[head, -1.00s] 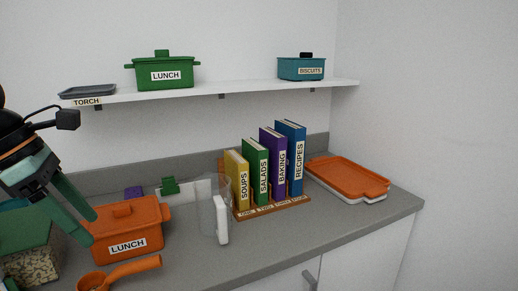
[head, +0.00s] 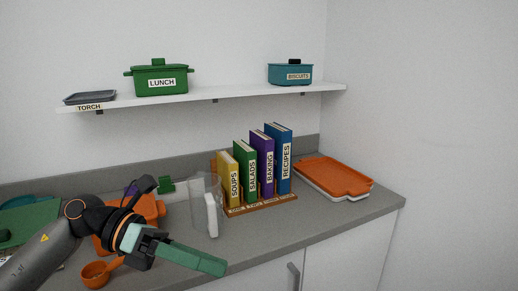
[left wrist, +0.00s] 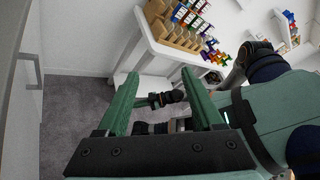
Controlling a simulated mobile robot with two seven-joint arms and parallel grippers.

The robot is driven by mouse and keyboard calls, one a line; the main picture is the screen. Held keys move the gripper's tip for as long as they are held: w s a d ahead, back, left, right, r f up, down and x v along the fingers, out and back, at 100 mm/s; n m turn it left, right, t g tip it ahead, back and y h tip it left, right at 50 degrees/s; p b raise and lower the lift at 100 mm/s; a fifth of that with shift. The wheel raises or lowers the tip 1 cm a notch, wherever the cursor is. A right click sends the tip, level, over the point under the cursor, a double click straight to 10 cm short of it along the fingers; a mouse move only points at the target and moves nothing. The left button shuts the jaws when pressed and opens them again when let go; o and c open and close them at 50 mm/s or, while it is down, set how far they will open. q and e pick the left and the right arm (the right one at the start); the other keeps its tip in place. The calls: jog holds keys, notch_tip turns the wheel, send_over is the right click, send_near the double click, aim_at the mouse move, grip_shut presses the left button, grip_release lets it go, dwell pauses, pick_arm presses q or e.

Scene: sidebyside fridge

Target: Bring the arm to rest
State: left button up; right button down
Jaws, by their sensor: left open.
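My left arm comes in from the left over the worktop in the head view. My left gripper (head: 212,264) is in front of the worktop's near edge, pointing right and slightly down. In the left wrist view its two green fingers (left wrist: 160,76) stand wide apart with nothing between them. My right gripper does not show clearly in either view. The arm hides much of the orange lunch pot (head: 150,208) behind it.
On the grey worktop (head: 290,222) stand an orange scoop (head: 96,273), a clear container (head: 197,205), a rack of labelled books (head: 256,172) and an orange tray (head: 335,175). The shelf (head: 225,95) holds a green pot (head: 160,80) and a teal pot (head: 290,75). Grey floor (left wrist: 75,110) is open.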

pick_arm(q)
jog(key=w+d+n+t+h+p, duration=0.25)
jog(key=n+t+h, duration=0.45)
jog(key=n, duration=0.5)
jog(key=w+a+f+n+t+y+p, duration=0.1)
jog(key=w+a+f+n+t+y, duration=0.15)
jog(key=f+n+t+y, duration=0.55)
jog(key=w+a+f+n+t+y+p, duration=0.1)
jog(key=a+f+n+t+y, duration=0.3)
jog(key=n, duration=0.9)
jog(key=s+a+f+n+g+y, duration=0.1)
jog(key=s+f+n+g+y, duration=0.1)
jog(key=s+f+n, duration=0.2)
jog(key=s+a+f+n+g+y+p, duration=0.1)
jog(key=s+a+f+n+g+y, duration=0.1)
jog(key=s+f, duration=0.7)
jog(key=s+a+f+n+g+y, duration=0.2)
jog(key=s+f+n, duration=0.4)
jog(key=f, duration=0.6)
jog(key=shift+s+f+g+y+p, duration=0.15)
jog(key=shift+s+g+y+p, duration=0.2)
jog(key=shift+g+y, duration=0.4)
jog(key=shift+w+h, duration=0.1)
jog(key=shift+h, duration=0.15)
